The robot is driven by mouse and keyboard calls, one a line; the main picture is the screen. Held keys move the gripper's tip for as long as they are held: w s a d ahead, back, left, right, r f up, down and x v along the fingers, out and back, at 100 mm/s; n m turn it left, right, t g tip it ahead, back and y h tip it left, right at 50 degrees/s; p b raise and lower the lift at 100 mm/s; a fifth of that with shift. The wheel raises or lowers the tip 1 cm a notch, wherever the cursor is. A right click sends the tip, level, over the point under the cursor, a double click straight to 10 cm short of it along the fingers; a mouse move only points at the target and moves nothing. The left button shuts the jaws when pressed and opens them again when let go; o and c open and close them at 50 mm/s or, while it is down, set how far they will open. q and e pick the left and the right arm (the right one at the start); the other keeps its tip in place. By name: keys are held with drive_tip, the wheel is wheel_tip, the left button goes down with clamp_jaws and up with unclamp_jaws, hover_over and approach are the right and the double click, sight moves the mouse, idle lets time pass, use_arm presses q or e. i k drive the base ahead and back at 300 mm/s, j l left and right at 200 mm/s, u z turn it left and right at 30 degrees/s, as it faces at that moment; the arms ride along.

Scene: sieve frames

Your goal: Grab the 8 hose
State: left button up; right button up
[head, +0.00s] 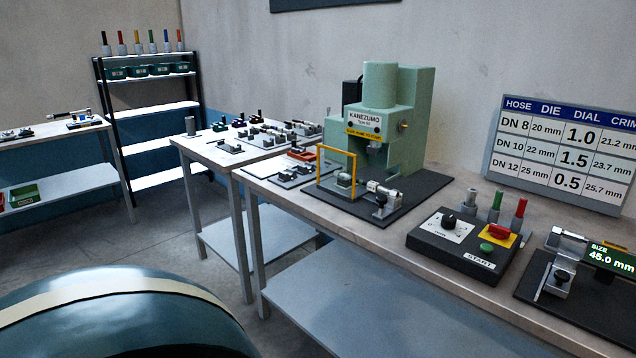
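Neither of my grippers is in view. No hose can be read as marked 8. Three short upright cylinders stand behind the control box: one grey (471,199), one with a green upper part (495,207) and one with a red upper part (519,215). I cannot tell whether any of these is a hose. The wall chart (558,148) lists DN 8 with 20 mm, 1.0 and 21.2 mm.
A green press (412,112) with a yellow guard stands on the right bench. The control box (467,242) and a gauge reading 45.0 mm (611,260) sit nearer. Small fittings cover the middle table (192,148). Open floor (165,225) lies at left.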

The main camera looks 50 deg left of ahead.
sight(372, 186)
drive_tip(key=u, duration=1.4)
drive_tip(key=z, duration=0.8)
drive_tip(key=j+z, duration=0.25)
drive_tip(key=z, duration=0.15)
drive_tip(key=i+j+z, duration=0.1)
drive_tip(key=j+z, duration=0.45)
drive_tip(key=z, duration=0.25)
drive_tip(key=j+z, duration=0.15)
drive_tip(key=j, duration=0.2)
drive_tip(key=k+j+z, duration=0.15)
drive_tip(key=j, duration=0.2)
drive_tip(key=j+z, duration=0.2)
drive_tip(key=k+j, duration=0.05)
drive_tip(key=j, duration=0.05)
